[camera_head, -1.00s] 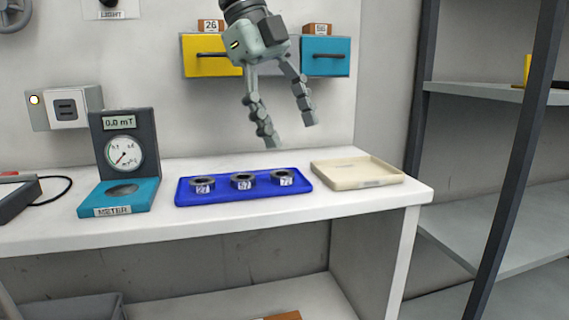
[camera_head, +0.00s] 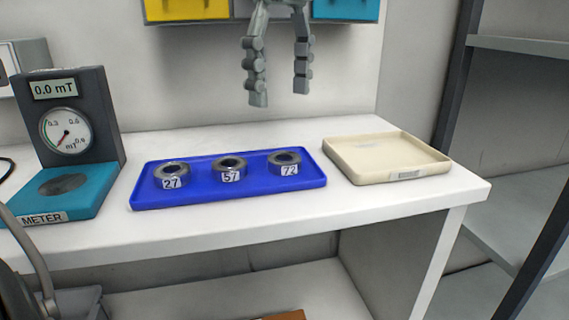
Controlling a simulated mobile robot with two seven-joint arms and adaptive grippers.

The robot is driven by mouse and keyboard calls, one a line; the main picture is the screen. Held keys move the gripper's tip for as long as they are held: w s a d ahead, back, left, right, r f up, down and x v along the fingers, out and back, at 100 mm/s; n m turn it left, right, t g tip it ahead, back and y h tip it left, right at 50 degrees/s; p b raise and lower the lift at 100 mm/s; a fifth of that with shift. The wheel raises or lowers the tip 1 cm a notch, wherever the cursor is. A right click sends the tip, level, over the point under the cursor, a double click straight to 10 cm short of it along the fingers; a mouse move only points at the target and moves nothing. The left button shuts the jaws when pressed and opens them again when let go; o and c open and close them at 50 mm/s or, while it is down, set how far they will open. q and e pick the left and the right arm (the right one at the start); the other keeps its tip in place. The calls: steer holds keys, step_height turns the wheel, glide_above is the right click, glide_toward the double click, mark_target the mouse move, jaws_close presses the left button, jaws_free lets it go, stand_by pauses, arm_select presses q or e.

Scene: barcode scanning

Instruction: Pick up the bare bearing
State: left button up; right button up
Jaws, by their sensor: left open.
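Three ring-shaped grey bearings sit in a row in a blue tray (camera_head: 228,193) on the white table. They carry labels: bearing 27 (camera_head: 171,170) at the left, bearing 57 (camera_head: 229,163) in the middle and bearing 72 (camera_head: 284,157) at the right. I see no bearing without a label in this view. My left gripper (camera_head: 280,98) hangs above and behind the tray, fingers pointing down, open and empty. It is apart from the bearings. My right gripper is not in view.
A teal and dark meter (camera_head: 85,195) reading 0.0 mT stands left of the tray. An empty cream tray (camera_head: 345,167) lies to the right. Yellow (camera_head: 185,8) and blue (camera_head: 345,8) drawers are on the wall behind. A grey shelf unit (camera_head: 520,45) stands at the right.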

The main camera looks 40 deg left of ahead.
mark_target(282, 156)
arm_select(q)
step_height(282, 156, down, 3)
steer(key=shift+r, duration=0.1)
steer(key=shift+f, duration=0.25)
step_height(282, 156, down, 6)
steer(key=shift+r+b, duration=0.25)
steer(key=shift+b, duration=0.05)
steer(key=shift+w+f, duration=0.1)
steer(key=shift+f, duration=0.3)
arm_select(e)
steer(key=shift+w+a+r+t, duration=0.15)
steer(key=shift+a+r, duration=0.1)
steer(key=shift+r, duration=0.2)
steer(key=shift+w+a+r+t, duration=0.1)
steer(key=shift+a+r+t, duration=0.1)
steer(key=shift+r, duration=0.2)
arm_select(q)
steer(key=c, duration=1.3)
steer(key=shift+c, duration=0.2)
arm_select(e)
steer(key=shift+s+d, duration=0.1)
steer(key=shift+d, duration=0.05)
arm_select(q)
steer(key=shift+r, duration=0.1)
